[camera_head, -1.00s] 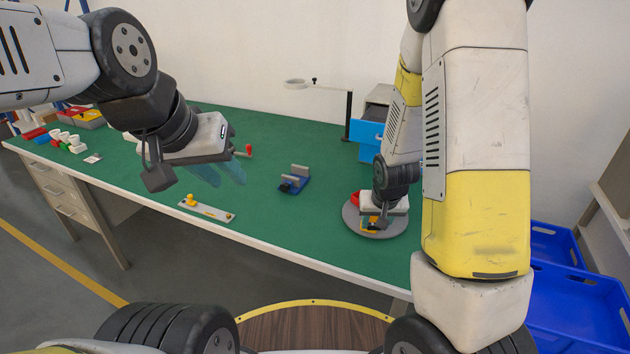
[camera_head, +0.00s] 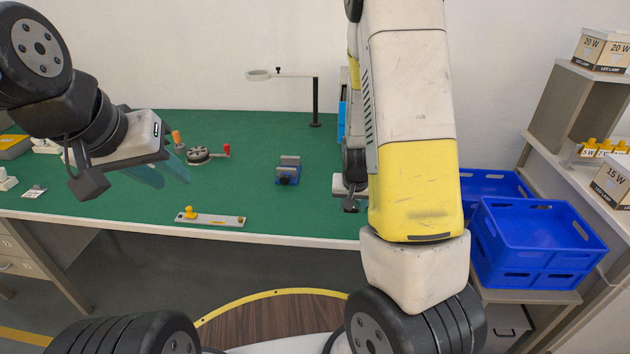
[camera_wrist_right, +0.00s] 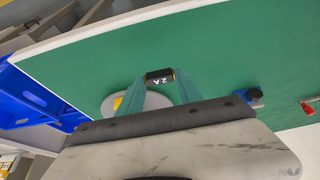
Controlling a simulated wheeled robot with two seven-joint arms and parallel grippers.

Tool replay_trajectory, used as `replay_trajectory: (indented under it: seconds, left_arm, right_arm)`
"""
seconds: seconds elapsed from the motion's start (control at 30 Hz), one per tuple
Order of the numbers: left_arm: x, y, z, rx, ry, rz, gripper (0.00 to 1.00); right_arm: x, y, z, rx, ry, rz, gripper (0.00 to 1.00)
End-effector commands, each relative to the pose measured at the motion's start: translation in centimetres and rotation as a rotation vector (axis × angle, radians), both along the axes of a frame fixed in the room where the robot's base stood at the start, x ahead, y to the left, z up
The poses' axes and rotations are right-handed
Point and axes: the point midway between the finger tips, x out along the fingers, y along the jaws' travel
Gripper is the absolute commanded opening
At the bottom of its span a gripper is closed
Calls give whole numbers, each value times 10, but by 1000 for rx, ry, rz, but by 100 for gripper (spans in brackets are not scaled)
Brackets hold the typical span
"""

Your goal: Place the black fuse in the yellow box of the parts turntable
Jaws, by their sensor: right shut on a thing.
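The black fuse (camera_wrist_right: 160,77), marked 2 A, is between the teal fingertips of my right gripper (camera_wrist_right: 160,82) in the right wrist view. That gripper is shut on it. Beyond the fuse is the grey disc of the parts turntable (camera_wrist_right: 185,90), partly hidden by the fingers. The yellow box (camera_wrist_right: 118,102) shows on the disc, to the left of the fuse in that view. In the head view my right gripper (camera_head: 350,204) is low over the table's right part, and my right arm hides the turntable. My left gripper (camera_head: 163,172) is open and empty above the left part.
On the green table (camera_head: 255,205) are a blue vise (camera_head: 288,170), a plate with a yellow knob (camera_head: 210,219) and a red-handled device (camera_head: 200,155). A lamp stand (camera_head: 316,100) rises behind. Blue crates (camera_head: 535,240) and a shelf with boxes are at right.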

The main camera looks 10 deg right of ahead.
Motion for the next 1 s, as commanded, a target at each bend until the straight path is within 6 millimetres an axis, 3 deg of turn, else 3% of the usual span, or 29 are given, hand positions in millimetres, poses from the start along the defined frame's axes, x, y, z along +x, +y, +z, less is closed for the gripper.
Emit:
replay_trajectory:
  seconds: [0.3, 0.5, 0.77, 1.0]
  left_arm:
    - [0, 0, 0, 0, 0, 0, 31]
    - [0, 0, 0, 0, 0, 0, 31]
    - [0, 0, 0, 0, 0, 0, 31]
    - [0, 0, 0, 0, 0, 0, 31]
  right_arm:
    - [84, 15, -8, -2, -2, 3, 5]
    - [123, 22, -12, 0, 0, 1, 5]
    - [142, 25, -14, 0, 1, 1, 5]
    - [141, 25, -48, 0, 2, 1, 5]
